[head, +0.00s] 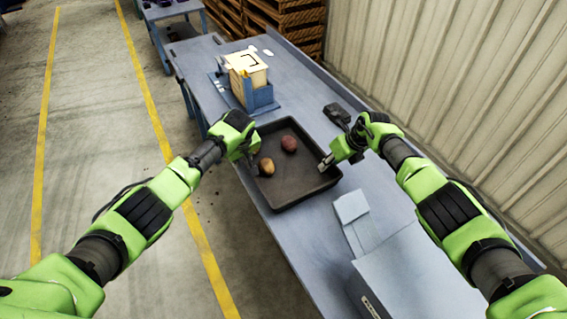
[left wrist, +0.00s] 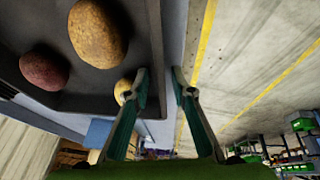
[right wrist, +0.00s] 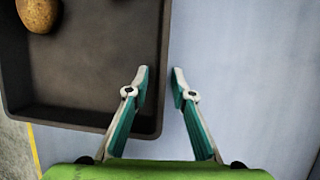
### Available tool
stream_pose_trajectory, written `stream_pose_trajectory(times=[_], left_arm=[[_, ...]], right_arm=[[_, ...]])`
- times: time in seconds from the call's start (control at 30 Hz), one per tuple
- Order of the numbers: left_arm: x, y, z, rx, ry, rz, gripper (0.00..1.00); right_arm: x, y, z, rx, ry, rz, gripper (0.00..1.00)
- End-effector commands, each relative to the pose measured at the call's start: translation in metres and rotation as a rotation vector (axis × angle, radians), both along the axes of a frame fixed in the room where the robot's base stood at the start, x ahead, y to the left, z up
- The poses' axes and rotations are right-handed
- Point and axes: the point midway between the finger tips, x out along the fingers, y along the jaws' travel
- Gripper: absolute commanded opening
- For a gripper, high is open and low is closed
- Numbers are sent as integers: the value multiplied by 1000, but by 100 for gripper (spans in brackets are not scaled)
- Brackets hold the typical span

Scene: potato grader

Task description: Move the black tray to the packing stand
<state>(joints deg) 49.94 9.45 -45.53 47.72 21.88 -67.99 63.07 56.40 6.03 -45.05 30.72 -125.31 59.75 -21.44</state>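The black tray (head: 297,184) lies on the blue-grey table. A reddish potato (head: 289,143) and a yellow-brown potato (head: 267,166) are inside it; the left wrist view also shows part of a third, yellowish potato (left wrist: 123,91) behind a finger. My left gripper (head: 250,162) is at the tray's left wall, open. In the left wrist view its fingers (left wrist: 160,82) lie either side of the rim. My right gripper (head: 326,163) is at the right wall, open, its fingers (right wrist: 159,80) either side of the rim in the right wrist view. Contact cannot be told.
A blue holder with a cream box (head: 245,65) stands behind the tray. A grey box (head: 415,275) is in front right, and a dark device (head: 338,113) lies behind right. A blue-framed stand (head: 175,10) is at the back left; floor left of the table is clear. A corrugated wall borders the right.

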Motion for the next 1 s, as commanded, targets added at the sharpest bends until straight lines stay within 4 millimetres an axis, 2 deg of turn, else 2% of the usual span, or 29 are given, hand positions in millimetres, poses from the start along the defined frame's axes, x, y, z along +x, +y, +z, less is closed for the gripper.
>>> stream_pose_trajectory(times=[0.03, 0.07, 0.1, 0.63, 1.0], left_arm=[[0, 0, 0, 0, 0, 0, 10], [0, 0, 0, 0, 0, 0, 2], [0, 0, 0, 0, 0, 0, 0], [1, 0, 7, 0, -3, -1, 0], [1, 0, 37, 0, -2, 0, 0]], right_arm=[[0, 0, 0, 0, 0, 0, 10], [0, 0, 0, 0, 0, 0, 2], [0, 0, 0, 0, 0, 0, 0], [1, 0, 6, 0, -2, -1, 0], [1, 0, 37, 0, -2, -1, 0]])
